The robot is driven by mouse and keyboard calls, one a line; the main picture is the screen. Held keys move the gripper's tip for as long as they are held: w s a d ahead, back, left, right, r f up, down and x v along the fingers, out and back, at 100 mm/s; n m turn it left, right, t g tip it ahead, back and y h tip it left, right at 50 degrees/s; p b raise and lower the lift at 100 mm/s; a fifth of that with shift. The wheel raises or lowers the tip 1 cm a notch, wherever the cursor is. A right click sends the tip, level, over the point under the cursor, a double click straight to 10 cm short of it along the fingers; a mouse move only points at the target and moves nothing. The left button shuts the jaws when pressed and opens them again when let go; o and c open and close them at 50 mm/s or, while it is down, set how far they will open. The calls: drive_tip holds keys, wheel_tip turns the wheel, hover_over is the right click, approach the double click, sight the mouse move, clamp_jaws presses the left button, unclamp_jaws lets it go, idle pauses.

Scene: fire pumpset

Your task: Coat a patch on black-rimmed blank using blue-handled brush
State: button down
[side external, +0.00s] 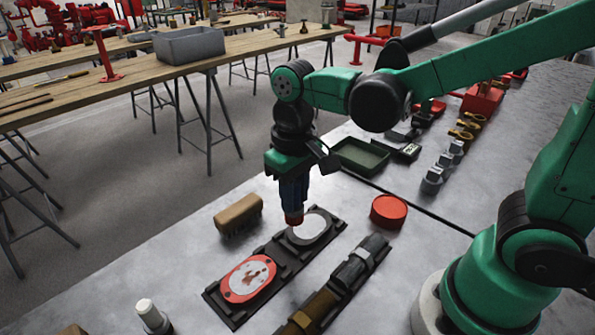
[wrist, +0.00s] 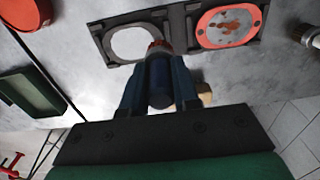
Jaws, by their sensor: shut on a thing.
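My gripper (side external: 292,192) points down, shut on the blue-handled brush, whose blue handle (wrist: 159,82) and red lower end (wrist: 158,48) show between the fingers in the wrist view. The black-rimmed blank (side external: 316,228) has a plain pale face and lies in a dark holder. It also shows in the wrist view (wrist: 124,42). The brush's lower end overlaps the blank's edge in both views; I cannot tell whether it touches. The bristles are hidden. A red-rimmed blank (side external: 238,289) with reddish-brown patches lies in the same holder, and in the wrist view (wrist: 250,37).
A dark rack (side external: 340,290) runs along the front right. A green tray (side external: 360,156) lies behind. A white-topped bottle (side external: 148,312) stands at the front left.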

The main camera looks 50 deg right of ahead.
sight(296, 206)
drive_tip(key=shift+f, duration=1.95)
drive_tip(key=shift+d+f, duration=0.35)
drive_tip(key=shift+d, duration=0.15)
drive_tip(key=shift+s+d+r, duration=0.1)
drive_tip(key=shift+d+r, duration=0.2)
drive_tip(key=shift+d, duration=0.45)
drive_tip(key=shift+d+r, duration=0.25)
drive_tip(key=shift+d, duration=2.75)
drive_tip(key=shift+a, duration=4.25)
drive_tip(key=shift+w, duration=0.35)
drive_tip(key=shift+s+d, duration=0.1)
drive_tip(key=shift+d, duration=4.15)
drive_tip(key=shift+a, duration=4.25)
drive_tip(key=shift+r, duration=3.25)
